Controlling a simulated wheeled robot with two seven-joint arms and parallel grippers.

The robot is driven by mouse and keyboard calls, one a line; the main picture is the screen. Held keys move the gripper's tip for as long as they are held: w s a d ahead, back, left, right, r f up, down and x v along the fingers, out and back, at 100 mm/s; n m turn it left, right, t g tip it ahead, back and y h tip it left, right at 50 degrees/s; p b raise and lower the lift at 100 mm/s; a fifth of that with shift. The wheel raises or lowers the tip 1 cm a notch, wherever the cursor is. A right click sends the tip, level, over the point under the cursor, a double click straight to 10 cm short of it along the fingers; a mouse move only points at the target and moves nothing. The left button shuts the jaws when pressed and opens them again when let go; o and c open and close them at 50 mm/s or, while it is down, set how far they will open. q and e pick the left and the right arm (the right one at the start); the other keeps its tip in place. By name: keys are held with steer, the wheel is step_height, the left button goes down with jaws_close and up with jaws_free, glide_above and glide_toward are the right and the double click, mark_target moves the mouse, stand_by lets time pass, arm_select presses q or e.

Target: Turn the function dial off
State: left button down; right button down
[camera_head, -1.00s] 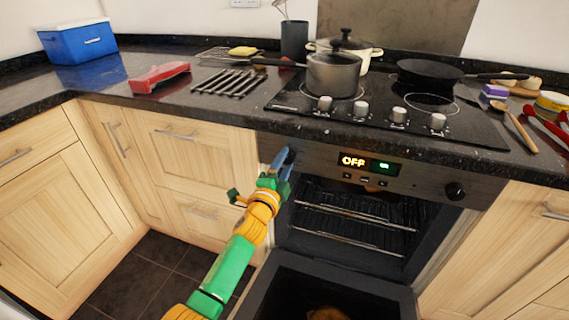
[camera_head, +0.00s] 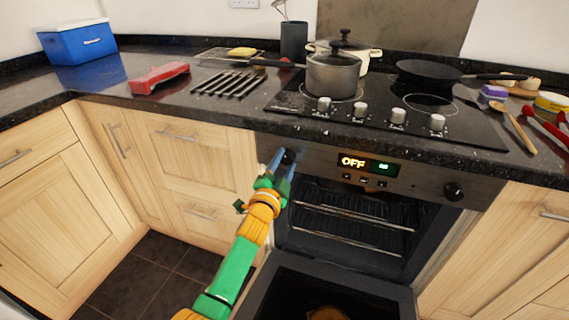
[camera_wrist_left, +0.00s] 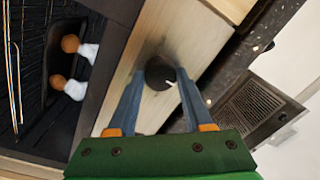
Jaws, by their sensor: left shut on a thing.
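The function dial (camera_head: 288,158) is a round black knob at the left end of the steel oven panel (camera_head: 410,180). It also shows in the left wrist view (camera_wrist_left: 160,73), with a small white mark at its edge. My left gripper (camera_head: 277,163) is at the panel, with one blue finger on each side of the dial, shut on it. The fingers hide part of the dial in the head view. The panel display (camera_head: 367,164) reads OFF in orange, beside a small green readout. My right gripper is not in view.
A second black knob (camera_head: 454,191) is at the panel's right end. The oven door (camera_head: 270,293) hangs open below my arm, with racks (camera_head: 355,235) inside. Above are the hob (camera_head: 385,108), a lidded pot (camera_head: 333,75) and the counter edge (camera_head: 200,115).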

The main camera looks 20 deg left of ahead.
arm_select(q)
steer(key=shift+f, duration=0.1)
steer(key=shift+c, duration=1.6)
jaws_free()
steer(key=shift+s, duration=0.4)
steer(key=s+p, duration=0.1)
steer(key=s, duration=0.5)
steer(key=shift+s+f+p, duration=0.15)
steer(key=shift+p, duration=0.15)
